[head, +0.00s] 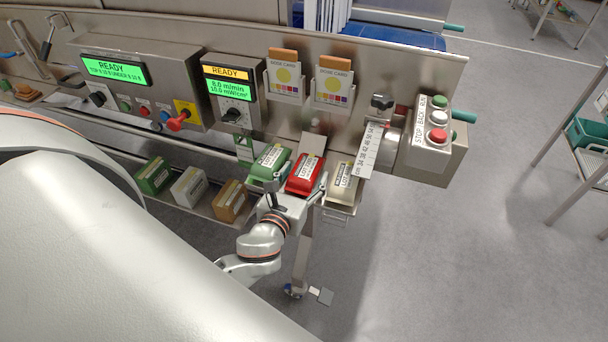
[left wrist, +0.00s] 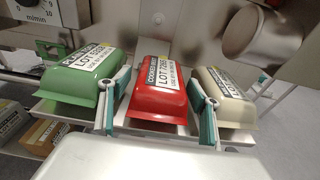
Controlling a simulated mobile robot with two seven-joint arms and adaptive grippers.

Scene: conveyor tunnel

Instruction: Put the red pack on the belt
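The red pack (head: 305,174) lies on a narrow metal tray between the green pack (head: 270,163) and the cream pack (head: 342,188). In the left wrist view the red pack (left wrist: 157,90) shows its white lot label. My left gripper (head: 295,188) is at the near end of the red pack. Its teal-lined fingers (left wrist: 158,85) stand on either side of it, open, with a visible gap at the right finger. The pack still rests on the tray (left wrist: 150,128). I cannot clearly make out the belt. My right gripper is not in view.
More packs, green (head: 153,176), white (head: 188,187) and brown (head: 229,201), stand on a lower shelf to the left. The control panel (head: 137,85) and two dose cards (head: 284,78) are behind. A button box (head: 432,135) and ruler (head: 369,148) stand close at right.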

